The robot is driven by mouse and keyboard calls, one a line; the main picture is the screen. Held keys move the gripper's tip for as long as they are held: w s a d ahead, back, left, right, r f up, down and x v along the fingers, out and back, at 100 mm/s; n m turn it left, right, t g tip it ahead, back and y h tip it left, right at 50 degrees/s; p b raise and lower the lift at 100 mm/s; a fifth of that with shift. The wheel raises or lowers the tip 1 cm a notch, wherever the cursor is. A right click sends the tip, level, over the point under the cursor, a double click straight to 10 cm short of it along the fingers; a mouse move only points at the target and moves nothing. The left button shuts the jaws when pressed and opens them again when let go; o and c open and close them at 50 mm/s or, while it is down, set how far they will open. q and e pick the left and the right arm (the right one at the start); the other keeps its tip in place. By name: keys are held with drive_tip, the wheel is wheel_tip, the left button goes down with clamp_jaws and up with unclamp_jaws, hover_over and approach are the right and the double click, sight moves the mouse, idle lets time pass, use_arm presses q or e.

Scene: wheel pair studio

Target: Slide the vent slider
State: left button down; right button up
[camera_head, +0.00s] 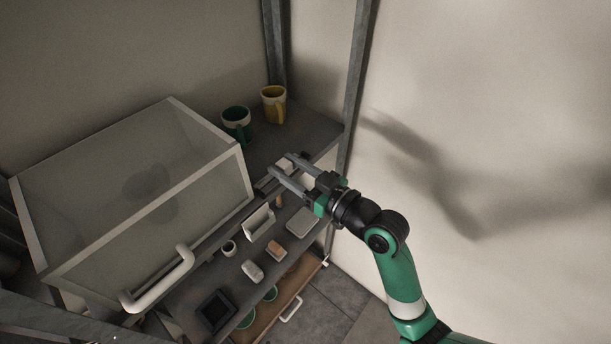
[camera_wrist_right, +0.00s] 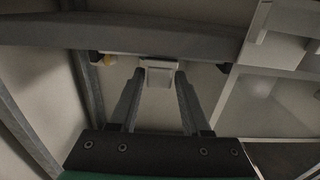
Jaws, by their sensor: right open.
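My right gripper (camera_head: 279,162) is open over the front edge of the shelf. It also shows in the right wrist view (camera_wrist_right: 158,75), its two fingers apart. A small pale block (camera_wrist_right: 158,72), which looks like the vent slider's knob, sits between the fingertips there, with a gap at each side. Contact cannot be told. In the head view the gripper and its shadow hide most of the slider area. My left gripper is not in view.
A glass-fronted case (camera_head: 150,190) with a white handle (camera_head: 160,282) stands left of the gripper. A green mug (camera_head: 236,122) and a yellow mug (camera_head: 273,105) stand behind. Small items lie on the lower shelf, including a dark tray (camera_head: 216,310). A metal post (camera_head: 353,90) rises close behind.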

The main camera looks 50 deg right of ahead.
drive_tip(key=s+p, duration=0.1)
drive_tip(key=s, duration=0.9)
drive_tip(key=shift+s+p, duration=0.2)
drive_tip(key=shift+p, duration=0.2)
drive_tip(key=shift+d, duration=0.1)
